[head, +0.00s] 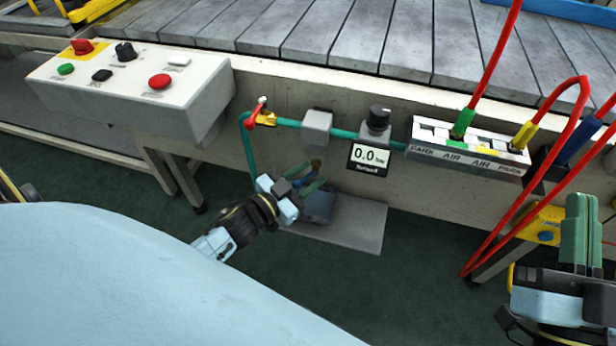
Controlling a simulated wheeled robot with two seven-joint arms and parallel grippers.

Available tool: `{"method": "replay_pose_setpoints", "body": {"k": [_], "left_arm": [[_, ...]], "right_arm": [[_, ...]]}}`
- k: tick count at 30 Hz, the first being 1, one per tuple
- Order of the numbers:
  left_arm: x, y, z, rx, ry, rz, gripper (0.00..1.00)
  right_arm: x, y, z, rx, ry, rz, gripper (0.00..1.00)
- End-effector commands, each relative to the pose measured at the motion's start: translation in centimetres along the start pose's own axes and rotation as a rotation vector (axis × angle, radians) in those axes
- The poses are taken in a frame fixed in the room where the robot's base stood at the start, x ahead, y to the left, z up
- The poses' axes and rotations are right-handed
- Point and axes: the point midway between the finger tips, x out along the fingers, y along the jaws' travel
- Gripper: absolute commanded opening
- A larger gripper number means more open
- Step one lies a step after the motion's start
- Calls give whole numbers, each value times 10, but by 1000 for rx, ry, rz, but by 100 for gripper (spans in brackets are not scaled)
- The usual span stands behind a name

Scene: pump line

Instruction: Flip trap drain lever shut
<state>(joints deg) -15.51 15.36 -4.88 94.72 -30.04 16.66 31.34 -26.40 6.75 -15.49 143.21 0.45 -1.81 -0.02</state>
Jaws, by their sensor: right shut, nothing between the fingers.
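The trap (317,128) is a grey block on the green air pipe, on the side of the conveyor frame. A small brownish fitting (316,164) hangs below it, close to my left gripper's fingertips. The drain lever cannot be made out clearly there; the gripper partly covers this area. My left gripper (313,174) reaches in from the lower left, with its two green fingers apart. Whether it touches the fitting cannot be told. My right gripper (580,203) is at the right edge, its green fingers together, empty and away from the trap.
A red-handled brass valve (263,116) is on the pipe left of the trap. A regulator (378,120) with a 0.0 display and an air manifold (470,150) with red hoses are to the right. A grey plate (355,222) lies below. A button box (130,85) is at left.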

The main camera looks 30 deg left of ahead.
Motion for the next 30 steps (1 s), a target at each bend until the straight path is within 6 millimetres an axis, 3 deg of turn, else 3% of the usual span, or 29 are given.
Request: {"method": "replay_pose_setpoints", "body": {"k": [11, 20, 25, 30], "left_arm": [[4, 0, 0, 1, -2, 0, 38], [4, 0, 0, 1, -1, 0, 0], [4, -1, 0, 2, 2, 13, 0], [5, -3, -2, 6, 17, 86, 0]], "right_arm": [[0, -1, -5, 2, 32, -2, 0], [0, -1, -5, 2, 30, -2, 0], [1, -1, -4, 1, 17, -2, 0], [-1, 5, 21, -9, -145, 11, 0]]}}
